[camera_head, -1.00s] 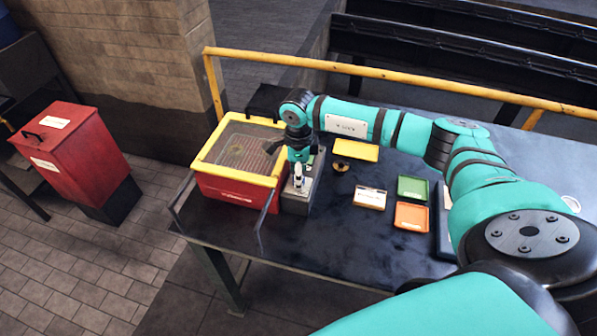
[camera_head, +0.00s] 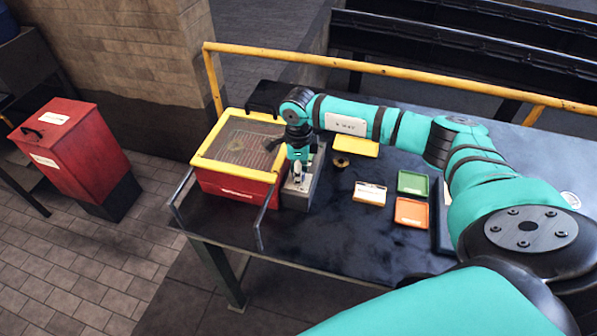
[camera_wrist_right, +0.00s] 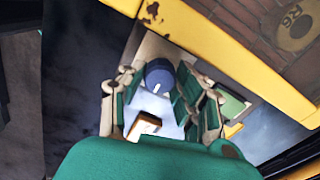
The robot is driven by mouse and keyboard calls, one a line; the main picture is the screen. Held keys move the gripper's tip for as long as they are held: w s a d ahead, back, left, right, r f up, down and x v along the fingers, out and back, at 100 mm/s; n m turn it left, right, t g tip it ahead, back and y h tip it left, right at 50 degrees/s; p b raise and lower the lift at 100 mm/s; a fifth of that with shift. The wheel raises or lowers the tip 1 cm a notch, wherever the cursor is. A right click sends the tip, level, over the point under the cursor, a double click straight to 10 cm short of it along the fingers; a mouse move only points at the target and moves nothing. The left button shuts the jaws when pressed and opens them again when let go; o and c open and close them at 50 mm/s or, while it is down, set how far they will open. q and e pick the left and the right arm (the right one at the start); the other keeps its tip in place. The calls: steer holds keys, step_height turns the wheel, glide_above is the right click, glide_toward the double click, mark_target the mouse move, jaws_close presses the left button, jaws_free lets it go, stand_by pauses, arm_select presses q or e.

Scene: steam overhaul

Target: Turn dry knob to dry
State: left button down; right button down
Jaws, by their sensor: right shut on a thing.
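The dry knob (camera_wrist_right: 160,76) is a dark blue round knob with a white pointer mark, seen in the right wrist view. It sits on a grey control box (camera_head: 303,194) beside the red tank. My right gripper (camera_wrist_right: 158,82) is over this box, with its fingers on either side of the knob and shut on it. It also shows in the head view (camera_head: 297,176), pointing down, and it hides the knob there. A small pale block with a brown side (camera_wrist_right: 147,124) lies below the knob in the wrist view. My left gripper is not in view.
A red tank with a yellow rim (camera_head: 237,184) and mesh top stands left of the control box. Yellow (camera_head: 362,148), green (camera_head: 413,183) and orange (camera_head: 412,212) trays and a pale box (camera_head: 370,193) lie to the right. A yellow rail (camera_head: 400,76) runs behind the dark table.

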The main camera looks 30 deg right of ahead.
steer(key=shift+m, duration=0.4)
steer(key=c, duration=0.9)
jaws_free()
steer(key=shift+c, duration=0.2)
steer(key=shift+r, duration=0.25)
step_height(320, 180, up, 12)
steer(key=shift+f, duration=0.2)
